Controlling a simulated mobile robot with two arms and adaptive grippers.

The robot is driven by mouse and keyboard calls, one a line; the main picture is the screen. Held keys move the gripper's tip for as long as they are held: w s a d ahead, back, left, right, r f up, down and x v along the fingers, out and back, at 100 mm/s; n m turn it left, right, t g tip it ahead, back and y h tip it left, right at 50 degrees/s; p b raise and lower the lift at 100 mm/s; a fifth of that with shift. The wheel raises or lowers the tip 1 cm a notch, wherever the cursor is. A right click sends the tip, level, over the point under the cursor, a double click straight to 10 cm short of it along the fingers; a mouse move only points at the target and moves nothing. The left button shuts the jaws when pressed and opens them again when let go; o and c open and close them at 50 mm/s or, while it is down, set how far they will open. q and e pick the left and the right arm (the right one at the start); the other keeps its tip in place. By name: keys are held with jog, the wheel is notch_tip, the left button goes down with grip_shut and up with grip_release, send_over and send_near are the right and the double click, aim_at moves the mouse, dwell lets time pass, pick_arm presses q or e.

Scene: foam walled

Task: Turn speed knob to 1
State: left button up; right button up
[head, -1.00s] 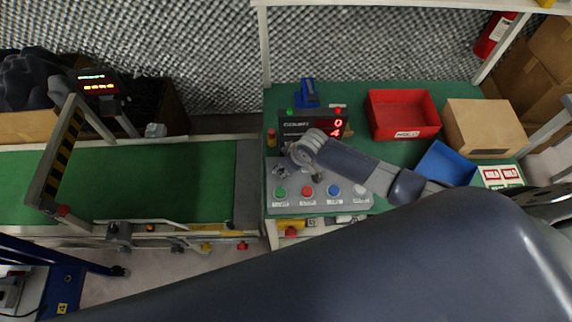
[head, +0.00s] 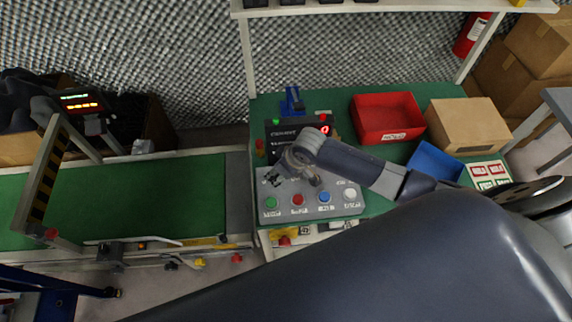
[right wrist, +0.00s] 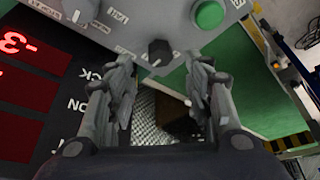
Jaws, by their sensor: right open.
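The grey control panel (head: 333,207) lies on the green table, with a row of green, red, blue and white buttons along its front. My right gripper (head: 273,180) is over the panel's left part, above the green button (head: 270,203). In the right wrist view the open fingers (right wrist: 160,70) point at a black knob (right wrist: 160,52), which shows between and just beyond the fingertips. I cannot tell whether they touch it. A second knob (right wrist: 79,12) is at the top left, partly cut off. My left gripper is out of view.
A dark display with red digits (head: 325,130) stands behind the panel. A red bin (head: 386,137), a cardboard box (head: 468,125) and a blue bin (head: 434,160) are to its right. A green conveyor (head: 140,195) runs left. My large dark arm link covers the front.

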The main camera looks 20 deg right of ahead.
jog(key=v, duration=0.6)
jog(key=shift+r, duration=0.1)
dwell(0.4)
